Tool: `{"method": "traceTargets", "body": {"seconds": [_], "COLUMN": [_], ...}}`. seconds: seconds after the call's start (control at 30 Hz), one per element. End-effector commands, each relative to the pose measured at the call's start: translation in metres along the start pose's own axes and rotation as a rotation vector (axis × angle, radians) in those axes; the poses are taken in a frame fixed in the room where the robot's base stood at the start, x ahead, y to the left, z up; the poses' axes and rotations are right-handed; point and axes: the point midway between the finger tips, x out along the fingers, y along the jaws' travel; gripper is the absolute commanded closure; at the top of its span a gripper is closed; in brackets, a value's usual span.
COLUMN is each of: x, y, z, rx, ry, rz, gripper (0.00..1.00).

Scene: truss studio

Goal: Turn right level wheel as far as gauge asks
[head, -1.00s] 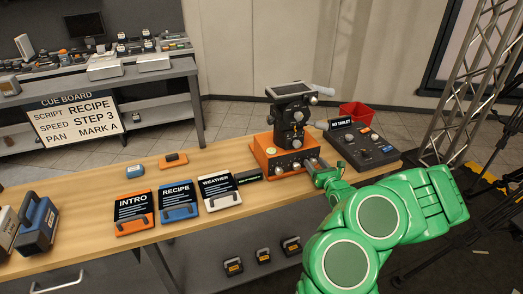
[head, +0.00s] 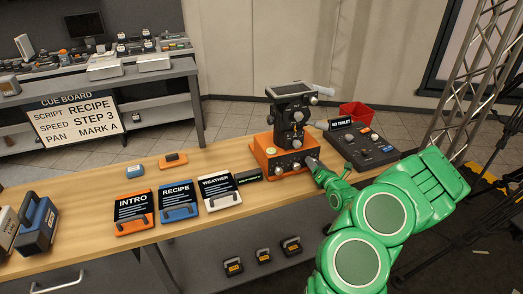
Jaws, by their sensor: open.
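An orange box (head: 265,155) with a row of silver knobs on its front stands on the wooden bench. A black camera-like head (head: 290,115) with a tilted flat screen on top is mounted on it. A small round pale dial (head: 268,148) shows on the box's front, too small to read. My gripper (head: 313,163) is at the right end of the box's front, close to the right knob. Its fingers are small here, and the right knob is partly hidden behind them. I cannot tell whether they touch it.
A dark control box (head: 365,147) with a "NO TABLET" sign stands right of the orange box. Script cards (head: 178,200) lie to the left. A red bin (head: 355,112) is behind. A cue board (head: 75,119) reads recipe, step 3, mark A.

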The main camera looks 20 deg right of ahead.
Motion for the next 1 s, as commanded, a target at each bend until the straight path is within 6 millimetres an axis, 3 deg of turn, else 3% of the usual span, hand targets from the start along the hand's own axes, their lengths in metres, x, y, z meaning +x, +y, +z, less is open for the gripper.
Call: {"method": "traceTargets", "body": {"seconds": [0.23,1.0], "x": [0.0,-0.075], "y": [-0.001,-0.001], "z": [0.0,0.001], "rx": [0.036,0.036], "ry": [0.001,-0.001], "rz": [-0.001,-0.003], "gripper": [0.41,0.41]}}
